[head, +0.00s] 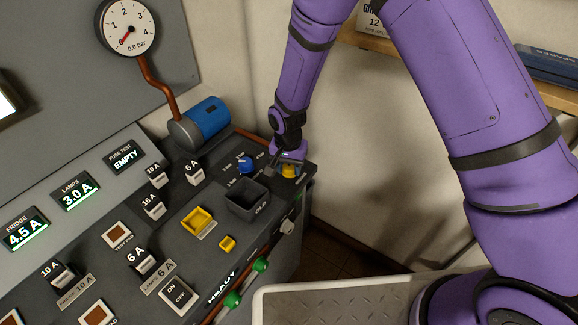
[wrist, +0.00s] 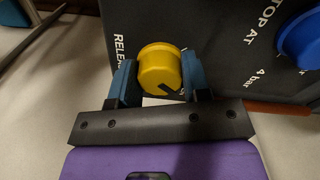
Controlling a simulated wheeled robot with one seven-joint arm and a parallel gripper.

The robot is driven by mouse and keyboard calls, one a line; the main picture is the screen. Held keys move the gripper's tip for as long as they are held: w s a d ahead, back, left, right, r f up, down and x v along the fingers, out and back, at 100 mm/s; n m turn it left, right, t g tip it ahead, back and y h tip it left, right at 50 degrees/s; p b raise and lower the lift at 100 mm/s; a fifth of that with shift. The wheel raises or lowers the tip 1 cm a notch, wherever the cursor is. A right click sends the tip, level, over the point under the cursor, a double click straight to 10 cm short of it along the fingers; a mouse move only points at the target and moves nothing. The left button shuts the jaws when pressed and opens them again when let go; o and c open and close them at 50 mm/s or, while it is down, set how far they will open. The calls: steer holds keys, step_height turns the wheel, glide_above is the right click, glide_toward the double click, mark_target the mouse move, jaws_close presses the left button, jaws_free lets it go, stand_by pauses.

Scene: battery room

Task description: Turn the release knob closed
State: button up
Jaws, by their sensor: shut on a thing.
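The yellow release knob (wrist: 159,68) sits on the dark panel face beside the lettering "RELEASE", which is partly covered by my gripper. A black pointer mark shows on its lower right. My gripper (wrist: 160,75) is shut on the knob, one blue-grey finger on each side. In the head view the knob (head: 289,171) shows at the far right corner of the console, just under my gripper (head: 287,160). Its pointer mark cannot be made out there.
A blue knob (wrist: 303,40) marked "STOP AT" is close by on the right in the wrist view. In the head view, a dark open bin (head: 247,203) stands near my gripper. A pressure gauge (head: 127,27) reads 0.0 bar, and a blue-ended pump (head: 205,118) stands behind.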

steer(key=n, duration=0.8)
steer(key=shift+d, duration=0.1)
steer(key=n, duration=0.4)
steer(key=shift+n, duration=0.3)
steer(key=shift+w+d+n+t, duration=0.1)
steer(key=shift+n+t, duration=0.2)
steer(key=shift+n, duration=1.6)
steer(key=o, duration=0.9)
steer(key=shift+r, duration=0.1)
